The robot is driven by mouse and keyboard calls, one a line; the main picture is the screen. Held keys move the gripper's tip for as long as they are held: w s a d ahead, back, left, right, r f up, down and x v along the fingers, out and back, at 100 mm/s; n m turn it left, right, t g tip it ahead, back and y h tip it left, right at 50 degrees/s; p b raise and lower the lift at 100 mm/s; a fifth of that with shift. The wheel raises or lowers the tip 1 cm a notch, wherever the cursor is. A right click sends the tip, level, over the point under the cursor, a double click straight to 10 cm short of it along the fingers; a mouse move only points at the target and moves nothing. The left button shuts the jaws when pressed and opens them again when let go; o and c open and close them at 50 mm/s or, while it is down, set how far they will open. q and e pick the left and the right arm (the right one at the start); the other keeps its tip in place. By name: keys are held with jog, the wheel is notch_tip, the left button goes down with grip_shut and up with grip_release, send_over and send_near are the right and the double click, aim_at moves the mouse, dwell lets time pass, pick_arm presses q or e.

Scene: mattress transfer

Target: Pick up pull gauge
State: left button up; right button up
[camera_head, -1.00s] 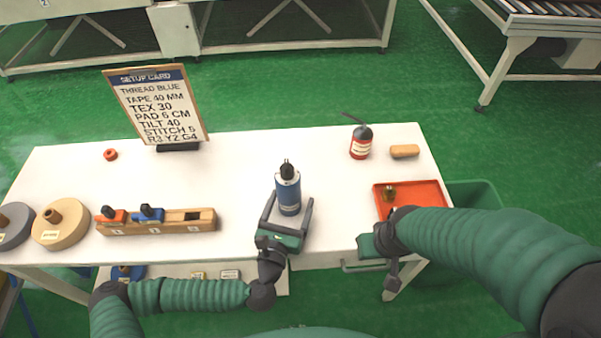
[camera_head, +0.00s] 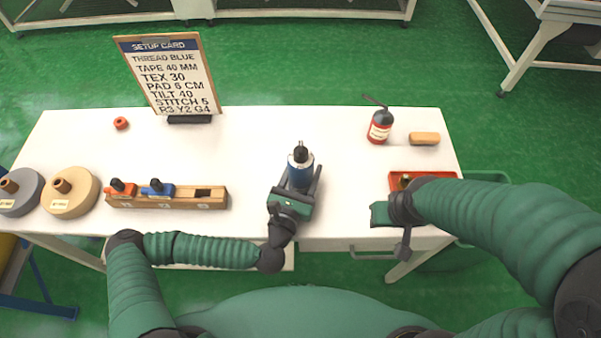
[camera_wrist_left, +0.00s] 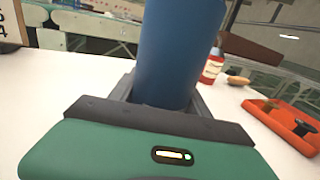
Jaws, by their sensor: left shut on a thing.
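The blue cylinder with a dark top, which I take to be the pull gauge (camera_head: 300,172), stands upright near the front middle of the white table (camera_head: 250,150). My left gripper (camera_head: 299,185) is shut around its sides from the front. In the left wrist view the blue body (camera_wrist_left: 180,55) rises between the two grey fingers, and its top is cut off. I cannot tell whether its base touches the table. My right gripper (camera_head: 380,214) is over the table's front edge at the right, apart from the gauge; its fingers cannot be made out.
A red tray (camera_head: 432,174) is partly hidden by my right arm. A wooden holder (camera_head: 190,203) with orange and blue pieces, two discs (camera_head: 70,205) and a setup card (camera_head: 168,75) are left. The back middle is clear.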

pick_arm(q)
jog(key=shift+s+d+f, duration=0.1)
jog(key=shift+s+d, duration=0.05)
jog(key=shift+d, duration=0.1)
jog(key=c, duration=0.5)
pick_arm(e)
jog(key=shift+s+d, duration=0.1)
jog(key=shift+d, duration=0.15)
pick_arm(q)
jog(key=shift+d, duration=0.2)
grip_shut()
pick_arm(e)
jog(key=shift+d, duration=0.2)
pick_arm(q)
jog(key=shift+a, duration=0.15)
pick_arm(e)
jog(key=shift+a, duration=0.15)
pick_arm(q)
jog(key=shift+r, duration=0.2)
pick_arm(e)
jog(key=shift+r, duration=0.1)
